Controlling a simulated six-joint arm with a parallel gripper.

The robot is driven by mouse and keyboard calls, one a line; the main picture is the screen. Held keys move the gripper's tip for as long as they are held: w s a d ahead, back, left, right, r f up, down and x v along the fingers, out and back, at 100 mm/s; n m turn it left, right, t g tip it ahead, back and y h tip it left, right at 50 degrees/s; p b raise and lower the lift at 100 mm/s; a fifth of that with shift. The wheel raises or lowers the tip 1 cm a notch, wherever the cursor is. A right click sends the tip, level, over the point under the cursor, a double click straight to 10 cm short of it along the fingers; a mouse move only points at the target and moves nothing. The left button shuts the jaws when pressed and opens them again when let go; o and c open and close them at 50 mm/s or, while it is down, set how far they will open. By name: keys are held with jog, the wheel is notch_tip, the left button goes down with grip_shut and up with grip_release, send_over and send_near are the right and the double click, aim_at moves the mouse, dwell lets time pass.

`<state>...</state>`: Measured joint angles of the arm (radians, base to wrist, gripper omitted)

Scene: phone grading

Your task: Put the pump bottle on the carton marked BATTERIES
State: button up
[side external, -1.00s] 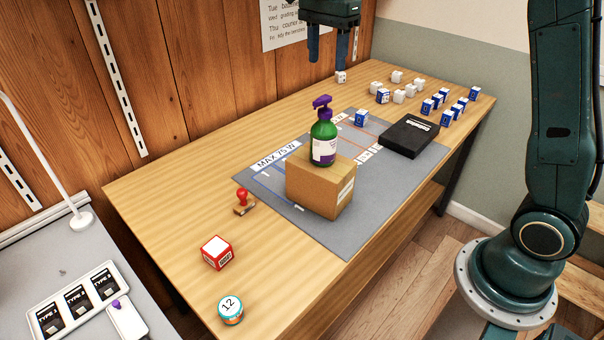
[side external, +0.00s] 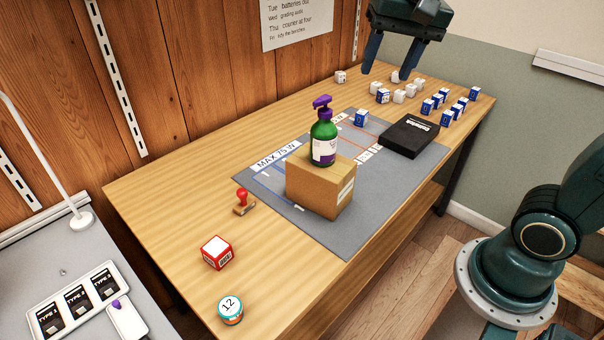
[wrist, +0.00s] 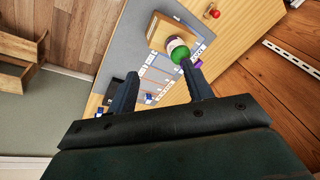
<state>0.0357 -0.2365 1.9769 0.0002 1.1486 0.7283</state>
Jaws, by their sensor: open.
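The green pump bottle (side external: 323,143) with a purple pump head stands upright on top of a brown carton (side external: 313,194). The carton sits on the grey mat; the writing on its label is too small to read. My gripper (side external: 393,72) is open and empty, high above the far end of the table, well apart from the bottle. In the wrist view, the bottle (wrist: 179,49) and carton (wrist: 155,30) show beyond my gripper's spread fingers (wrist: 162,84).
A black case (side external: 409,135) lies on the grey mat (side external: 350,240). White and blue cubes (side external: 440,100) stand at the far end. A red-handled stamp (side external: 243,201), a red-and-white box (side external: 217,252) and a round tin (side external: 230,310) stand on the near table, with free wood between them.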

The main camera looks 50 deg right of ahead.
jog(key=s+f+n+t, duration=0.1)
jog(key=s+f+n, duration=0.2)
jog(key=s, duration=0.3)
jog(key=s+a+f+n+t, duration=0.1)
jog(key=s+f+n, duration=0.2)
jog(key=s+n, duration=0.2)
jog(key=shift+s+n+t, duration=0.3)
jog(key=shift+s+n, duration=0.1)
jog(key=shift+s, duration=0.45)
